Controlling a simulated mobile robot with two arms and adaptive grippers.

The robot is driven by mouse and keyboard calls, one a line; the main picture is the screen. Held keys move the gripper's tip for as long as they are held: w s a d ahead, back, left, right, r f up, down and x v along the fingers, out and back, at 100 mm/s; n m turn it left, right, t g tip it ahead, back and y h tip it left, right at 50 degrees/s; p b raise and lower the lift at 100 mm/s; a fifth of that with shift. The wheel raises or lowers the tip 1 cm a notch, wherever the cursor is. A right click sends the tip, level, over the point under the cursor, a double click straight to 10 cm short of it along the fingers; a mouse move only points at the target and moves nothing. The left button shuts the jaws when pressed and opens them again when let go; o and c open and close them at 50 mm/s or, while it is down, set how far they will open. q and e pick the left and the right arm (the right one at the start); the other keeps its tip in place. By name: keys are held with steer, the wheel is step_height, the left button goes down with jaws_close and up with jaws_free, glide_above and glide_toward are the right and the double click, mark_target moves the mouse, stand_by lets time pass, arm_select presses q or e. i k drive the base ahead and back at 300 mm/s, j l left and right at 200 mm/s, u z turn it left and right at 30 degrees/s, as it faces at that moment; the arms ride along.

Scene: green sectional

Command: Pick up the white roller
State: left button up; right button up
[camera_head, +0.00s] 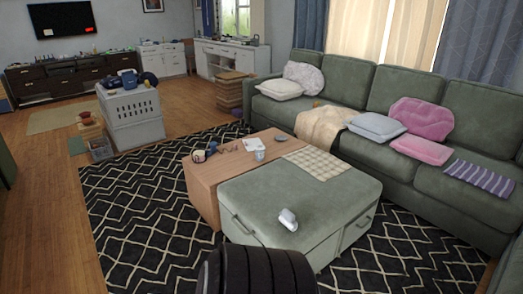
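A small white roller (288,218) lies on the green cushioned top of the ottoman (250,197) in the head view, near the ottoman's front side. It looks like a short cylinder lying on its side, with a greyish end. Nothing is touching it from above. Neither of my grippers shows in this view.
A wooden table (202,172) with small items adjoins the ottoman. A green sectional (405,160) with cushions stands behind and right. A dark, banded, rounded shape (258,272) of unclear identity fills the bottom centre. The patterned rug (140,220) is largely clear on the left.

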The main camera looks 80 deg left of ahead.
mark_target(286, 217)
steer(key=u, duration=2.45)
steer(key=i+l+z, duration=0.15)
steer(key=i+z, duration=0.2)
steer(key=i, duration=0.45)
steer(key=i+z, duration=0.3)
steer(key=i, duration=0.45)
